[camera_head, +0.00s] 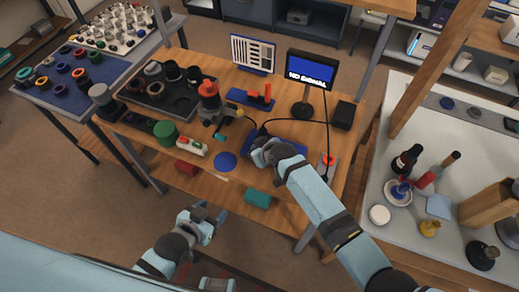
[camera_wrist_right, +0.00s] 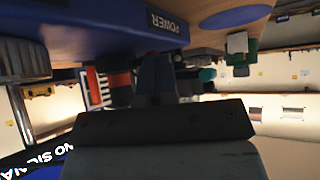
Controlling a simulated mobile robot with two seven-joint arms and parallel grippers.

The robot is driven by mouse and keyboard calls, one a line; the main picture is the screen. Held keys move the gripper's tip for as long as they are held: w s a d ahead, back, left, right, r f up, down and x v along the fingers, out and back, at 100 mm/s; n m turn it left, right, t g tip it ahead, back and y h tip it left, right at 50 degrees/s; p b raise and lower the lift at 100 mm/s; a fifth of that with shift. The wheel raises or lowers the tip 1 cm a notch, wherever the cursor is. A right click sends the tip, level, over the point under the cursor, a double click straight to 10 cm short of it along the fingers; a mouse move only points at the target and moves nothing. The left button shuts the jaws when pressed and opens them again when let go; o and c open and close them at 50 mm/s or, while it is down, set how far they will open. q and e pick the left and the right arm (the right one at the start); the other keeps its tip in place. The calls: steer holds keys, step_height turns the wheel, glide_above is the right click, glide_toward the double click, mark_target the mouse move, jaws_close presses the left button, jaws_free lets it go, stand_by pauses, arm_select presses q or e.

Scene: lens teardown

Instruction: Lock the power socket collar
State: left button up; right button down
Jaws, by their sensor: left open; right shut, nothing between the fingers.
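A blue base with a POWER label (camera_wrist_right: 168,24) fills the top of the right wrist view, close to my right gripper. A grey ribbed round part (camera_wrist_right: 24,60) shows at its left; I cannot tell if it is the socket collar. My right gripper (camera_wrist_right: 157,75) is shut with nothing between its fingers. In the head view my right gripper (camera_head: 259,152) is over the blue base (camera_head: 291,147) and hides most of it, so the socket and collar cannot be made out there. My left gripper (camera_head: 210,213) is open and empty in front of the workbench.
A monitor (camera_head: 311,69) stands behind the base, with cables running down. An orange-topped device (camera_head: 209,94), a green cylinder (camera_head: 165,131) and a blue disc (camera_head: 225,161) are to the left. A teal cylinder (camera_head: 258,198) is below the front edge.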

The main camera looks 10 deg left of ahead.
steer(key=shift+a, duration=0.25)
steer(key=shift+d, duration=0.1)
steer(key=shift+w+d, duration=0.5)
steer(key=shift+w, duration=0.1)
arm_select(q)
steer(key=shift+f, duration=0.15)
